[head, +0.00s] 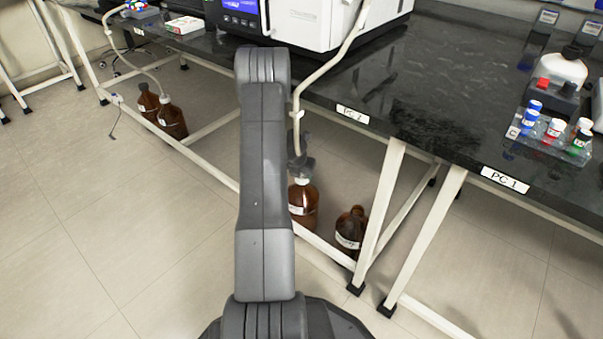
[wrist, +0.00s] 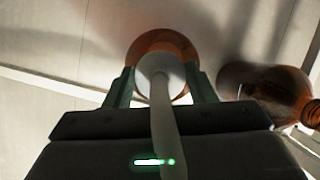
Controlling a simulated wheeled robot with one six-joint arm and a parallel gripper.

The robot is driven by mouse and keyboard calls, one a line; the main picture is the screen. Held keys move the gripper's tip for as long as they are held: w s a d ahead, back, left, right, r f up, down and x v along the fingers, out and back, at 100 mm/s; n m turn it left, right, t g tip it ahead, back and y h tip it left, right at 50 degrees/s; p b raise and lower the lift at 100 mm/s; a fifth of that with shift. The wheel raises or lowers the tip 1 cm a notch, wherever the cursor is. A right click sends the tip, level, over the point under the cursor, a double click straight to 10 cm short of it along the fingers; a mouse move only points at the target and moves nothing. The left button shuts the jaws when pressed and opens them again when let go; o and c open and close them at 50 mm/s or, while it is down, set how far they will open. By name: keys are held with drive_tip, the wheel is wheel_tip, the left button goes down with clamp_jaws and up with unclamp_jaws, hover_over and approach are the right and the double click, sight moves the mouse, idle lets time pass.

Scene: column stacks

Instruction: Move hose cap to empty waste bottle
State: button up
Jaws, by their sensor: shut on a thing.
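The hose cap (wrist: 158,66) is white, with a pale hose running up from it. My gripper (wrist: 160,70) is shut on the cap, one finger on each side. A brown bottle (wrist: 160,43) lies directly beneath the cap. In the head view my gripper (head: 300,168) is partly hidden behind my arm. The capped brown bottle (head: 303,208) stands upright below it, and the cap appears at its mouth; whether it is seated or just lifted cannot be told. A second brown bottle (head: 350,231), with no white cap visible, stands to the right; it also shows in the wrist view (wrist: 266,92).
A black bench (head: 420,120) labelled PC 2 and PC 1 extends above the bottles. Its pale frame leg (head: 380,215) stands just right of the second bottle. A white instrument (head: 310,25) sits on top. More brown bottles (head: 171,118) stand at the far left.

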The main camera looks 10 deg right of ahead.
idle(0.3)
drive_tip(key=o, duration=1.1)
drive_tip(key=shift+c, duration=0.2)
drive_tip(key=p+v, duration=0.6)
drive_tip(key=v, duration=0.7)
drive_tip(key=shift+r, duration=0.35)
drive_tip(key=shift+s, duration=0.1)
